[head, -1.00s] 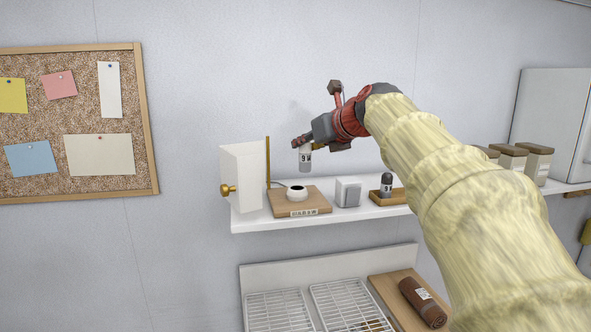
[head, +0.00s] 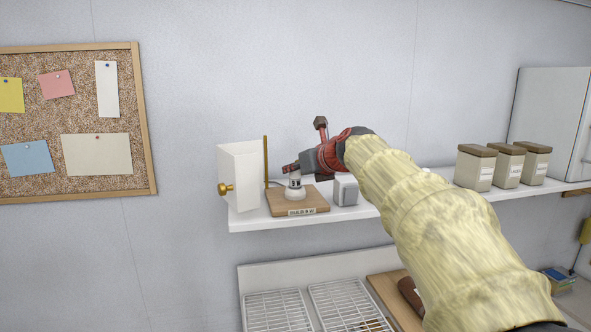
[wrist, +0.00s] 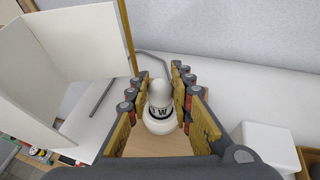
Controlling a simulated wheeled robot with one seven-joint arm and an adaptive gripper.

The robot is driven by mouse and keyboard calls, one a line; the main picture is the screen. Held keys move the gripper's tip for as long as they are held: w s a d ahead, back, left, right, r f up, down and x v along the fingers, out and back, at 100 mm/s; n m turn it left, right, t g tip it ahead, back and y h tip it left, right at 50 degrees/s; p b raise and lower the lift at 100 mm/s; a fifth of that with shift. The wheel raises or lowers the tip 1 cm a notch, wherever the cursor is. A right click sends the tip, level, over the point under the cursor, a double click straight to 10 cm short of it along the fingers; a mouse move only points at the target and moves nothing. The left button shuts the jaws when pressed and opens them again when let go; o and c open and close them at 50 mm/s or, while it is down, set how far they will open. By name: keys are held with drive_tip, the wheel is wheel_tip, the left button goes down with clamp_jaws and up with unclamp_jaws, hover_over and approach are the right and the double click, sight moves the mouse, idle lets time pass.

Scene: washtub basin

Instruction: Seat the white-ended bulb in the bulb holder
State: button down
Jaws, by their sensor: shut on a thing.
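The white-ended bulb (wrist: 160,92) has a rounded pale top and a dark "W" mark on its side. My gripper (wrist: 162,84) is shut on it, one finger on each side. The bulb is upright, its lower end at the round white bulb holder (wrist: 158,124); I cannot tell how deep it sits. In the head view, my gripper (head: 292,168) is just above the holder (head: 296,193), and the bulb (head: 295,180) shows below the fingers. The holder stands on a wooden board (head: 312,199) with a label on its front edge.
A white folded panel (head: 240,172) with a brass knob stands left of the board, beside a thin brass post (head: 266,160). A grey-white box (head: 345,190) stands close on the right. Several canisters (head: 507,166) stand farther right on the shelf (head: 262,224). Wire racks (head: 278,312) lie below.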

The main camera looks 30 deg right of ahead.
drive_tip(key=shift+f, duration=0.1)
drive_tip(key=c, duration=1.6)
unclamp_jaws()
drive_tip(key=shift+s+r, duration=0.15)
drive_tip(key=shift+r, duration=0.05)
drive_tip(key=b+v, duration=0.1)
drive_tip(key=v, duration=1)
drive_tip(key=shift+s+a+r, duration=0.1)
drive_tip(key=shift+s+r, duration=0.05)
drive_tip(key=shift+s, duration=0.2)
